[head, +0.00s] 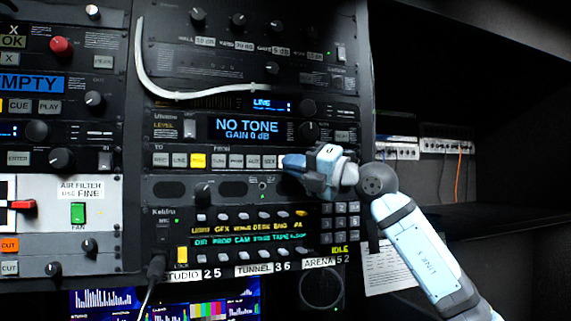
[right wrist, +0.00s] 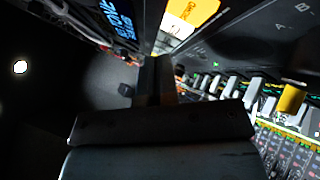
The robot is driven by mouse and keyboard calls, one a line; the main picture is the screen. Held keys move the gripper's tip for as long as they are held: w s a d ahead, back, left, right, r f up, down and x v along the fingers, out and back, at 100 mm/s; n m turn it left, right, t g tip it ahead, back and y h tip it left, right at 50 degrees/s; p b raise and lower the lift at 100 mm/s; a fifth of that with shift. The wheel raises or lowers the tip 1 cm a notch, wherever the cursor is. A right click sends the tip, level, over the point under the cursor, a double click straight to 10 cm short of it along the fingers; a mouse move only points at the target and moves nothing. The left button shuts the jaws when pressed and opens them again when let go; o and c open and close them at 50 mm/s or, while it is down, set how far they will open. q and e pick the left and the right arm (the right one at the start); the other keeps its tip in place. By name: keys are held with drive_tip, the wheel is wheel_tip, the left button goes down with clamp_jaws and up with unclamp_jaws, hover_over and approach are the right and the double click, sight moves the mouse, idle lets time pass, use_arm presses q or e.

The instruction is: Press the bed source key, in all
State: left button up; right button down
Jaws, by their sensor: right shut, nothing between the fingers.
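A row of small source keys (head: 237,161) runs across the rack unit under the display that reads NO TONE, GAIN 0 dB (head: 243,128). One key in the row is lit yellow (head: 198,160); the others are pale grey. Their labels are too small to tell which is the bed key. My right gripper (head: 287,162) is shut and empty, its tips at the right end of this row, covering whatever lies behind them. I cannot tell whether they touch the panel. In the right wrist view the shut fingers (right wrist: 160,80) point at the panel. My left gripper is not in view.
Below the keys is a unit with rows of toggle switches (head: 240,216) and a keypad (head: 340,220). A white cable (head: 145,75) loops over the upper units. Other knobs and keys fill the left rack. A dark shelf bay is at the right.

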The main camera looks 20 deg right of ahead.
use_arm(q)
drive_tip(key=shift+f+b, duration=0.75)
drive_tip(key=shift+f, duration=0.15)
use_arm(e)
drive_tip(key=s, duration=0.4)
drive_tip(key=shift+s+d, duration=0.1)
drive_tip(key=shift+s, duration=0.2)
drive_tip(key=shift+f, duration=0.1)
